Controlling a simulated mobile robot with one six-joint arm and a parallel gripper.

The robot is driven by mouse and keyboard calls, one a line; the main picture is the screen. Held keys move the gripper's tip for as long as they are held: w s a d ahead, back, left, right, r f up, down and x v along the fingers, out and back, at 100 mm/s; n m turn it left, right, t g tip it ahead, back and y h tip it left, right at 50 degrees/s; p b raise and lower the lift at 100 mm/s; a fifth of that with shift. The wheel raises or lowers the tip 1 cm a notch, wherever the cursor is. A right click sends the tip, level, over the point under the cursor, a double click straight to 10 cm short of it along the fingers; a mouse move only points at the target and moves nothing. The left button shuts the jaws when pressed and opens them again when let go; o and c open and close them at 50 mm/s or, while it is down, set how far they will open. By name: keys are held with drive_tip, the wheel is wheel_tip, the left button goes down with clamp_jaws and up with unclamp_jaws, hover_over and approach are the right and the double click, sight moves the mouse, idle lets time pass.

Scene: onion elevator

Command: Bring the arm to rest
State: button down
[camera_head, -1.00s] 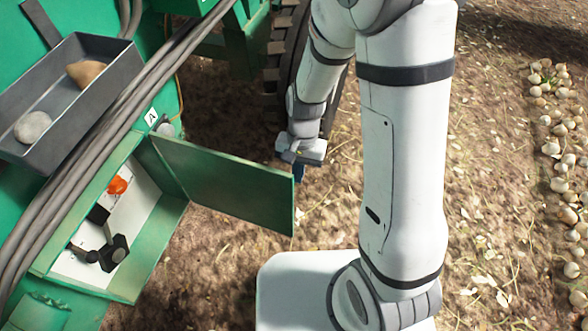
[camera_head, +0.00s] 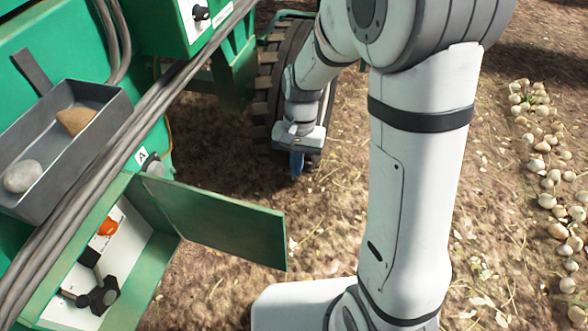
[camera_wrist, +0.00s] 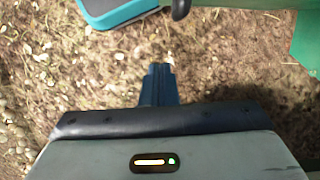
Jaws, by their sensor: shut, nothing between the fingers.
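My gripper (camera_head: 297,163) hangs at the end of my folded white arm in the head view, pointing down over bare soil, in front of a dark tyre. In the wrist view my gripper (camera_wrist: 160,68) shows its blue fingers together with nothing between them. It touches nothing that I can see. Part of my arm's upper joints is cut off by the top of the head view.
A green cabinet door (camera_head: 225,225) stands open at left, below my gripper in the picture. The box (camera_head: 130,250) behind it holds an orange knob and black parts. The tyre (camera_head: 290,70) is close behind. Onions (camera_head: 546,228) lie in a row at right.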

drive_tip(key=shift+w+r, duration=0.1)
drive_tip(key=shift+r, duration=0.05)
drive_tip(key=s+d+r+n+t+p, duration=0.1)
drive_tip(key=s+d+r+t+p, duration=0.1)
drive_tip(key=s+d+r, duration=0.3)
drive_tip(key=s+d+r+n+t+p, duration=0.2)
drive_tip(key=s+d+r, duration=0.3)
drive_tip(key=r, duration=0.7)
drive_tip(key=shift+s+r+t+h+p, duration=0.4)
drive_tip(key=shift+s+t, duration=0.2)
drive_tip(key=shift+s, duration=0.1)
drive_tip(key=shift+d, duration=0.1)
